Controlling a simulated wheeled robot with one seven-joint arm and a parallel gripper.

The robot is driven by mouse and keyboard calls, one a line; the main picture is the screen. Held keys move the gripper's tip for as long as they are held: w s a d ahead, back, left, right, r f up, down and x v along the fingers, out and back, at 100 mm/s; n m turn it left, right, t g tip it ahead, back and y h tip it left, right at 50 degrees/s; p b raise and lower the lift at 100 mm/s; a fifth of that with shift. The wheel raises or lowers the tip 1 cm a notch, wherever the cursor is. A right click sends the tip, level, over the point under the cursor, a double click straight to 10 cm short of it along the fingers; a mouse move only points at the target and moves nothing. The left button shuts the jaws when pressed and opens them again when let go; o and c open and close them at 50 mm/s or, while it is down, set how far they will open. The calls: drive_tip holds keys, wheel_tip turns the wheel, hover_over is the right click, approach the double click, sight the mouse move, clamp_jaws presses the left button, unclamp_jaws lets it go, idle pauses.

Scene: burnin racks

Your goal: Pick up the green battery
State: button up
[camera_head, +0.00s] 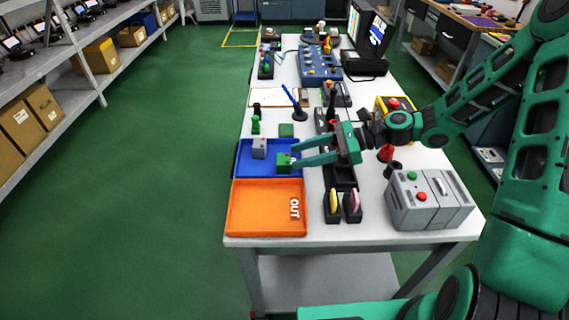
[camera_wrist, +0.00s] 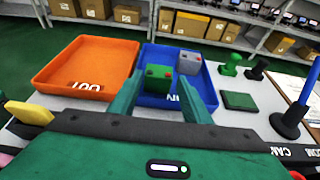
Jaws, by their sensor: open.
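The green battery (camera_head: 283,161), a small block with red and dark terminals on top, stands upright in the blue tray (camera_head: 240,170). It also shows in the wrist view (camera_wrist: 157,80), near the tray's left side. A grey battery (camera_head: 259,146) stands behind and left of it in the head view, and right of it in the wrist view (camera_wrist: 189,62). My gripper (camera_head: 296,154) is open and reaches in from the right over the tray. In the wrist view its fingertips (camera_wrist: 160,82) lie on either side of the green battery; whether they touch it I cannot tell.
An orange tray marked OUT (camera_head: 232,207) adjoins the blue tray. A green pad (camera_head: 286,130), a green handled piece (camera_head: 255,124) and a blue pen in a stand (camera_head: 297,106) are behind. A grey box with buttons (camera_head: 430,198) stands right. Black holders (camera_head: 343,211) stand near the front.

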sight(288, 158)
drive_tip(key=shift+x, duration=1.85)
drive_tip(key=c, duration=0.8)
drive_tip(key=shift+r, duration=0.1)
